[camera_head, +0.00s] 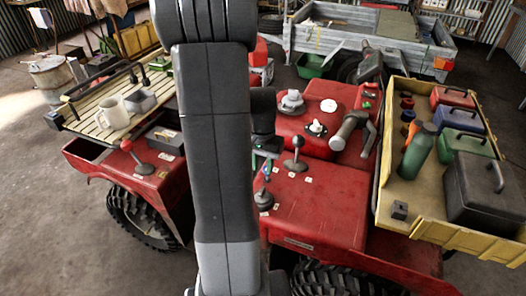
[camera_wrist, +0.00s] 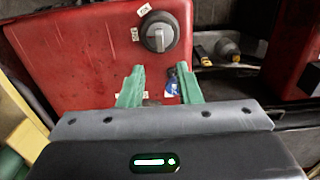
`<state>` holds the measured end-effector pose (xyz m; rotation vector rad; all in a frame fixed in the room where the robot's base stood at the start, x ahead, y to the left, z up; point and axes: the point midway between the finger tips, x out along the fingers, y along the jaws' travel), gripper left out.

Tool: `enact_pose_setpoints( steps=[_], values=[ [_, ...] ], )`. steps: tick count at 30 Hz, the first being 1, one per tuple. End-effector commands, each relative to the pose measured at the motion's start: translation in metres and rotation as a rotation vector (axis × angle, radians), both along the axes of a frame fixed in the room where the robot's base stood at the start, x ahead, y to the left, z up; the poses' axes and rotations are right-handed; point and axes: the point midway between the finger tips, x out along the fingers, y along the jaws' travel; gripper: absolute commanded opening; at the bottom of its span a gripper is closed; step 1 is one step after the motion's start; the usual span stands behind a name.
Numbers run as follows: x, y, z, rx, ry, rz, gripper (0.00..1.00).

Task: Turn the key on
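My gripper (camera_wrist: 159,72) is open in the wrist view, with its two green fingers apart. A small blue item (camera_wrist: 170,88), which may be the key or its tag, shows between the fingers, close to the right one. I cannot tell whether it is touched, and its lower part is hidden. A grey round rotary switch (camera_wrist: 159,32) with small white labels sits on the red panel (camera_wrist: 75,50) beyond the fingertips. In the head view my arm hides much of the gripper, and a small blue and pink item (camera_head: 266,170) shows just right of the arm.
Black levers (camera_head: 295,157) stand on the red quad body (camera_head: 325,205). A handlebar grip (camera_head: 350,130) is to the right. A yellow tray (camera_head: 408,190) holds toolboxes and a green bottle (camera_head: 418,150). A slatted rack (camera_head: 85,120) with a mug (camera_head: 112,111) is left.

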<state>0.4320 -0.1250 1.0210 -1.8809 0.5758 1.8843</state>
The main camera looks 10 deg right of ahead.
Motion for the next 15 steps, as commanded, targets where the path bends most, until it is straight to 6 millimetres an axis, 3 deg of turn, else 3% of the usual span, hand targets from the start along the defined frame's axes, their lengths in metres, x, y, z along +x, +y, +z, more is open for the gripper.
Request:
enact_pose_setpoints(
  steps=[8,15],
  values=[
    [0.000,0.000,-0.015,0.001,0.001,-0.001,0.31],
    [-0.001,0.000,-0.042,0.000,0.002,0.000,0.31]
  ],
)
